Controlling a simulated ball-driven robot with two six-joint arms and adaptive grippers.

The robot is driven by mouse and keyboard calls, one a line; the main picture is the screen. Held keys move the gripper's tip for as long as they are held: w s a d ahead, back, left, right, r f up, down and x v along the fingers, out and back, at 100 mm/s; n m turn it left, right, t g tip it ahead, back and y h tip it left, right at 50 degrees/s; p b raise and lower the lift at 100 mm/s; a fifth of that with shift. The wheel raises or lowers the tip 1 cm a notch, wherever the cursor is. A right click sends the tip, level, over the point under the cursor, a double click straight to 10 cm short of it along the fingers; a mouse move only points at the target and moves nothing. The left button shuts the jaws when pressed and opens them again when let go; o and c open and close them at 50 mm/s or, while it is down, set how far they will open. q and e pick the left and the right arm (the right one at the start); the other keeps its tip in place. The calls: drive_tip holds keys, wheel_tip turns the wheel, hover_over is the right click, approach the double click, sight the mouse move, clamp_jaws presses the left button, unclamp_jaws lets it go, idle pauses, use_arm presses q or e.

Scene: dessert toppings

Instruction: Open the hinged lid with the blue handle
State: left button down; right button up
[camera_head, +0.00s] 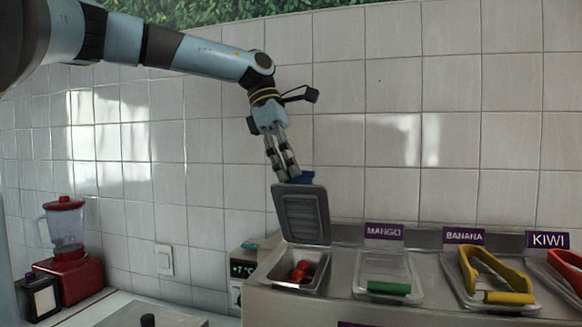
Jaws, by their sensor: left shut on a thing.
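The hinged lid (302,214) stands raised, roughly upright, at the back of the leftmost topping container (318,279). Red fruit (301,272) shows inside that container. The blue handle (302,178) is at the top edge of the lid, partly hidden by the fingers. My left gripper (288,176) points down from above and is shut on the blue handle. My right gripper is not in view.
To the right are containers labelled mango, with a green handle (389,287), banana, with yellow tongs (490,272), and kiwi (547,240). A red blender (66,245) stands far left. The tiled wall is close behind the counter.

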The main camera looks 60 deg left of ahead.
use_arm(q)
drive_tip(key=shift+a, duration=0.15)
drive_tip(key=c, duration=1.7)
unclamp_jaws()
drive_tip(key=o, duration=0.5)
drive_tip(key=shift+s+a+f, duration=0.1)
drive_tip(key=shift+s+a, duration=0.25)
drive_tip(key=shift+a, duration=0.1)
drive_tip(key=shift+w+d, duration=0.15)
drive_tip(key=shift+d, duration=0.1)
drive_tip(key=shift+r, duration=0.25)
drive_tip(key=v, duration=1.1)
drive_tip(key=shift+a+r, duration=0.25)
drive_tip(key=shift+a, duration=0.05)
